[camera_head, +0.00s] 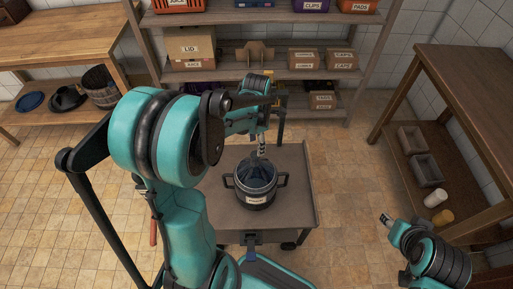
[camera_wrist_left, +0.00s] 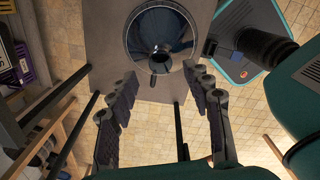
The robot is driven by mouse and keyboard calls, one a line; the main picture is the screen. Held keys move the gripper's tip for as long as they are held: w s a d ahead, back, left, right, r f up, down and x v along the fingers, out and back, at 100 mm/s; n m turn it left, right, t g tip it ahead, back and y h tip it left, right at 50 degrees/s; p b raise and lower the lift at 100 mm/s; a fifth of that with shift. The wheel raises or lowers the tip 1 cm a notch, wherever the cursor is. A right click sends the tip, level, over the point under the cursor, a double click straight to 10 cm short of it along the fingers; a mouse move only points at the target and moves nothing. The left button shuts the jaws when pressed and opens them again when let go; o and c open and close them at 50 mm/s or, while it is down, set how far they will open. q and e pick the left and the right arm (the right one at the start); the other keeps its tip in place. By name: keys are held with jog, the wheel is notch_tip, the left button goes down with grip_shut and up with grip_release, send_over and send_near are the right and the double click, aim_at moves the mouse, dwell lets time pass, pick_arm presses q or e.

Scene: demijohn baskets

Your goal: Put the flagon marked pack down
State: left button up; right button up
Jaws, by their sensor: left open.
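A dark blue glass flagon (camera_head: 257,172) sits upright in a dark, two-handled basket (camera_head: 256,197) on a small grey cart (camera_head: 297,210). A pale label is on the basket's front; its word is too small to read surely. In the left wrist view the flagon (camera_wrist_left: 160,25) shows from above, its dark round mouth towards me. My left gripper (camera_head: 262,146) is open and empty just above the flagon's neck; in the left wrist view its two fingers (camera_wrist_left: 163,90) stand apart, with the mouth beyond them. My right gripper (camera_head: 386,219) is at the lower right, away from the cart.
A shelf rack (camera_head: 292,17) with labelled boxes and bins stands behind the cart. Another wooden table (camera_head: 465,75) with trays and jars below is at the right. Tiled floor between them is clear.

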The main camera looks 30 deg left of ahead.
pick_arm(q)
jog(key=s+d+r+m+t, duration=0.3)
jog(key=s+d+r+m, duration=0.2)
jog(key=m, duration=0.9)
jog(key=s+d+r+m+t, duration=0.4)
jog(key=s+d+r+m, duration=0.1)
jog(key=m, duration=0.9)
jog(key=shift+s+r+m+p, duration=0.3)
jog(key=shift+r+m+p, duration=0.1)
jog(key=shift+r, duration=0.2)
jog(key=shift+d, duration=0.1)
jog(key=shift+c, duration=0.3)
